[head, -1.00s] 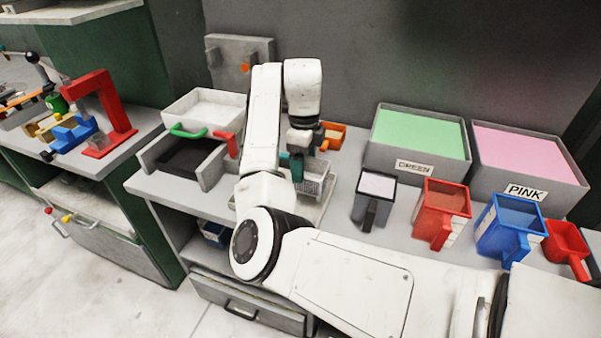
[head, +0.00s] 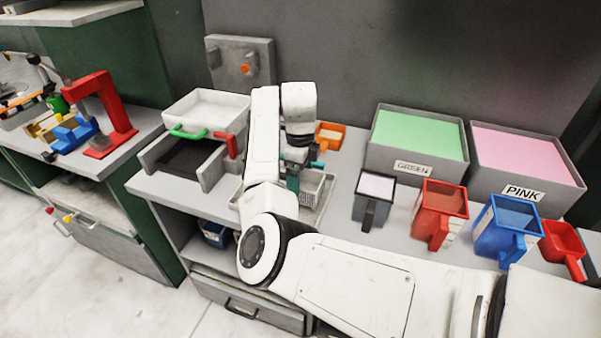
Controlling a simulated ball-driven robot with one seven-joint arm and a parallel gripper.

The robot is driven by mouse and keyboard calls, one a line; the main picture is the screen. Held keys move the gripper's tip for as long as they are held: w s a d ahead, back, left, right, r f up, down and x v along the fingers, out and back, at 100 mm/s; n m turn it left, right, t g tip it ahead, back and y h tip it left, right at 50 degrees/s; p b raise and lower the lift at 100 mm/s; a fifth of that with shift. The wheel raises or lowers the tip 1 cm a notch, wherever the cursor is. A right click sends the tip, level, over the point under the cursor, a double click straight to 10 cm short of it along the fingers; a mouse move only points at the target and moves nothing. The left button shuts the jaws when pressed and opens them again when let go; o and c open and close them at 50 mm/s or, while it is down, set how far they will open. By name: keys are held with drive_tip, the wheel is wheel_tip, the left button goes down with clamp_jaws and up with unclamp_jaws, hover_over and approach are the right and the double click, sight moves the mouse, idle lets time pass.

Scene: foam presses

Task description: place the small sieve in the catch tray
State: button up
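The small sieve (head: 314,188), a pale grey box with a fine grid on its side, is on the bench right of my forearm. It appears to sit in or just over the catch tray (head: 308,215), a low pale tray mostly hidden by the sieve and my arm; I cannot tell whether they touch. A teal piece shows at the sieve's left side, with another teal bit at its back. My gripper (head: 294,170) points down at the sieve's left rear. Its fingertips are mostly hidden, so its grip does not show clearly.
An orange container (head: 330,135) is behind the sieve. Green (head: 420,133) and pink (head: 525,155) bins and several scoops fill the right side.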

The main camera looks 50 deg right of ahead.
drive_tip(key=shift+r, duration=0.1)
wheel_tip(320, 180, up, 12)
drive_tip(key=shift+b, duration=0.45)
